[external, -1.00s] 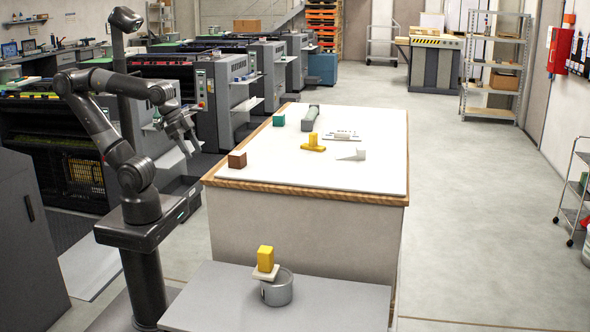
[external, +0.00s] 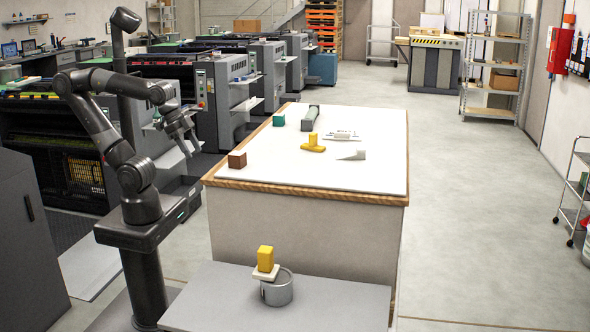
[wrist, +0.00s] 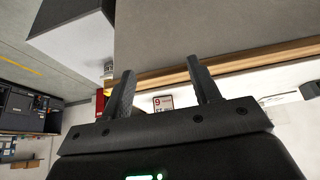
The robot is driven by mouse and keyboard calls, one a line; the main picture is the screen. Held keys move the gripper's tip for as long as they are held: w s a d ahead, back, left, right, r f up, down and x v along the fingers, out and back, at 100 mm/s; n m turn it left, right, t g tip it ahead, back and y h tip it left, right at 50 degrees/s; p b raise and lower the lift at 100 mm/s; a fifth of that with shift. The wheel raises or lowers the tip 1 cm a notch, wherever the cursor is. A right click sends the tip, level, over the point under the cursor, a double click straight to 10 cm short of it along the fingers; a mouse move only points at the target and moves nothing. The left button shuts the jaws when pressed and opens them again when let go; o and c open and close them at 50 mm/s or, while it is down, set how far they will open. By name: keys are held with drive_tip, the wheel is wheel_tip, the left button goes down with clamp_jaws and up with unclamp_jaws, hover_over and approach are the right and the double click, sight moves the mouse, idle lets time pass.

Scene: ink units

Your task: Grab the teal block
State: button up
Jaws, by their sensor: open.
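The teal block (external: 279,120) sits near the far left corner of the white-topped table in the external view. My gripper (external: 190,147) is open and empty, held out to the left of the table and apart from the block. In the wrist view my gripper (wrist: 162,92) shows its two fingers spread, with nothing between them. The teal block is not visible in the wrist view.
On the white table (external: 300,175) are a brown block (external: 237,160), a yellow object (external: 313,143), a grey elongated object (external: 310,118) and a white wedge (external: 352,155).

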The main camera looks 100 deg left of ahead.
drive_tip(key=shift+o, duration=1)
